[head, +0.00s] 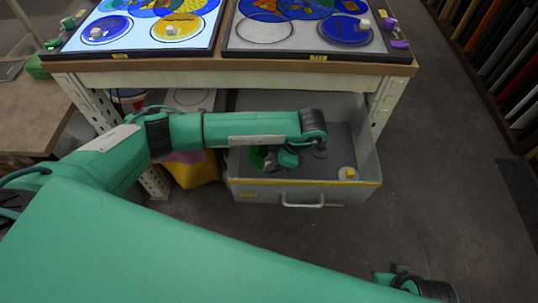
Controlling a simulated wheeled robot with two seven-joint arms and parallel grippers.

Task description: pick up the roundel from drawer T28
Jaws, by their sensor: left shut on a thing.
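The drawer (303,198) is grey with a yellow front edge and stands pulled out below the bench. A yellow label is on its front, too small to read. My left arm reaches across it from the left, and my left gripper (271,160) points down inside its left part. The gripper is shut on a dark green roundel (257,157), which shows only in part beside the fingers. The gripper and wrist hide the rest. I cannot tell whether the roundel touches the drawer floor. My right gripper's fingers are not in view.
A small pale piece with a yellow top (348,173) sits in the drawer's right front corner. Above, the bench (230,66) carries two glass panels with blue and yellow roundels. Racks of coloured sheets (510,70) stand at the right. The floor right of the drawer is clear.

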